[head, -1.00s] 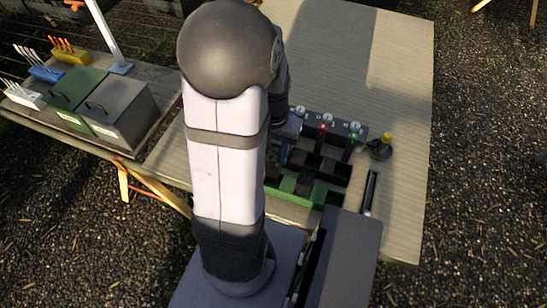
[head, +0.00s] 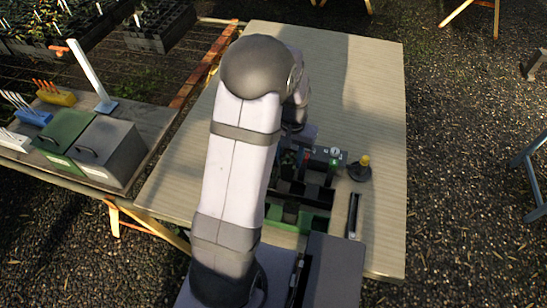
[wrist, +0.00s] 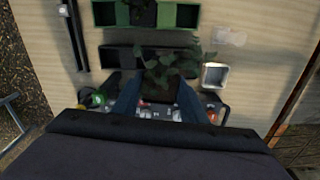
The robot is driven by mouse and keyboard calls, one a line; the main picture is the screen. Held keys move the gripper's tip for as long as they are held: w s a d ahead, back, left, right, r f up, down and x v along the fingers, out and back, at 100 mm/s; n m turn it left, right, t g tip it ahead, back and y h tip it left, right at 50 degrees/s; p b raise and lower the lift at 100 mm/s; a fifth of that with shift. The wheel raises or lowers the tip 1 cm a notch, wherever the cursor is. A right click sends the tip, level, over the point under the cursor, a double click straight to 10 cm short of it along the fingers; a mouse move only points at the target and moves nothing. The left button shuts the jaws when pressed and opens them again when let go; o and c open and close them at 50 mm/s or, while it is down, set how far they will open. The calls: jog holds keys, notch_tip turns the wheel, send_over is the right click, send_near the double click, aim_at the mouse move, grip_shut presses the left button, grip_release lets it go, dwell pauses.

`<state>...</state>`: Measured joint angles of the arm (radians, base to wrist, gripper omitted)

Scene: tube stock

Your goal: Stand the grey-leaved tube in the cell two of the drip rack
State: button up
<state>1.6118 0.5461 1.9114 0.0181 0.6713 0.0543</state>
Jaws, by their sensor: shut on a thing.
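My gripper (wrist: 157,98) is shut on a tube with dark grey-green leaves (wrist: 165,75), seen between its two blue fingers in the wrist view. The leaves spread above the fingers and hide the tube's body. In the head view my gripper (head: 300,136) is partly covered by my arm, over the left part of a black rack with a numbered strip (head: 336,153). In the wrist view this numbered strip (wrist: 140,113) lies behind the fingers. I cannot tell which cell is under the tube.
Dark cells (wrist: 118,57) lie beside the strip, and a green-edged tray (wrist: 106,14) beyond them, with a dark plant in its middle. A white square cup (wrist: 215,76) stands close to the leaves. A yellow-knobbed device (head: 364,166) and a slotted bar (head: 353,215) are at the right.

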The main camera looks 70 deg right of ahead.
jog(key=shift+n, duration=0.6)
jog(key=s+f, duration=0.1)
jog(key=s, duration=0.1)
jog(key=s+d+f, duration=0.1)
jog(key=f, duration=0.1)
jog(key=shift+s+f, duration=0.3)
jog(key=shift+s, duration=0.05)
jog(key=shift+f, duration=0.25)
notch_tip(320, 180, down, 7)
jog(key=b, duration=0.5)
jog(key=shift+f+b, duration=0.3)
jog(key=shift+b, duration=0.15)
dwell(0.9)
jog(key=o, duration=1.3)
jog(key=shift+c, duration=0.2)
notch_tip(320, 180, up, 7)
jog(key=b, duration=0.1)
jog(key=shift+r+b, duration=0.2)
jog(key=shift+b, duration=0.2)
